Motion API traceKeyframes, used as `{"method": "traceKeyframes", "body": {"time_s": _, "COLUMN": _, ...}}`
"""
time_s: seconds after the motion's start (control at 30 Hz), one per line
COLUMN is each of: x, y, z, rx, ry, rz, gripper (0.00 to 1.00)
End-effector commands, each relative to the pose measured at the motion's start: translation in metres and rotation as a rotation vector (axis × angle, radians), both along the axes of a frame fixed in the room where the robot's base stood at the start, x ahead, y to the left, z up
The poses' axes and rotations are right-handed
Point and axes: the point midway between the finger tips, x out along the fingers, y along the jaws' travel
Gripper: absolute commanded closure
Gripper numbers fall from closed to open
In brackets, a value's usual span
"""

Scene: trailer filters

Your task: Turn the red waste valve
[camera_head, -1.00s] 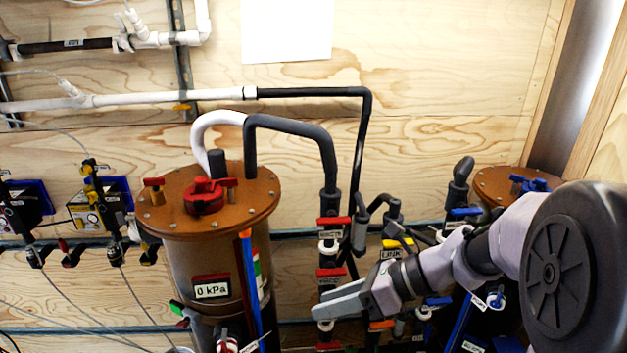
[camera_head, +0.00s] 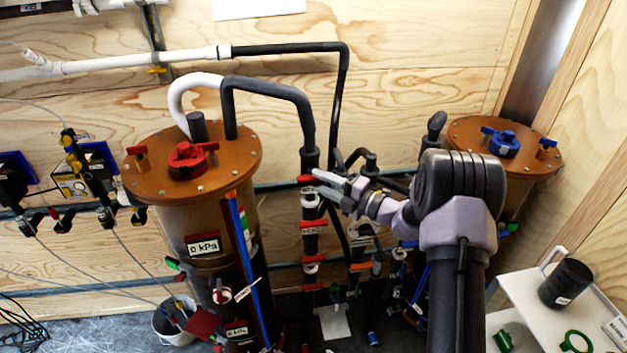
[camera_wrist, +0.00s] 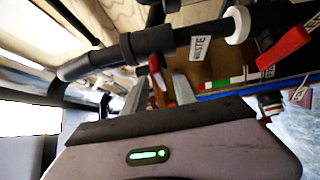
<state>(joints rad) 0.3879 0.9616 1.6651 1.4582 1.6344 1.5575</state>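The red waste valve handle (camera_head: 307,180) is the uppermost red handle on the vertical dark pipe right of the large brown-topped tank. In the wrist view the WASTE label (camera_wrist: 200,47) is on the pipe, with a red handle (camera_wrist: 160,80) left of it. My gripper (camera_head: 318,182) is at this handle in the head view. In the wrist view my gripper (camera_wrist: 158,91) has its two grey fingers apart, with the red handle seen between them. I cannot tell whether either finger touches it. The fingers partly hide the handle.
Another red handle (camera_head: 313,224) is just below on the same pipe; it also shows in the wrist view (camera_wrist: 283,47). The tank (camera_head: 168,216) is close on the left. A second tank with a blue cap (camera_head: 503,143) and a white shelf (camera_head: 530,300) are at right.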

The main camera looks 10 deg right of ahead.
Motion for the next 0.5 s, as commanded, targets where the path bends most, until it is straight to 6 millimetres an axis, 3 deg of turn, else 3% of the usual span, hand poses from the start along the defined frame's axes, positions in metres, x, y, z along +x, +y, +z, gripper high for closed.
{"method": "traceKeyframes", "body": {"time_s": 0.2, "x": 0.018, "y": 0.017, "z": -0.001, "rx": -0.001, "ry": 0.000, "rz": 0.001, "gripper": 0.67}}
{"method": "traceKeyframes", "body": {"time_s": 0.5, "x": 0.021, "y": 0.019, "z": 0.000, "rx": -0.001, "ry": 0.001, "rz": 0.000, "gripper": 0.67}}
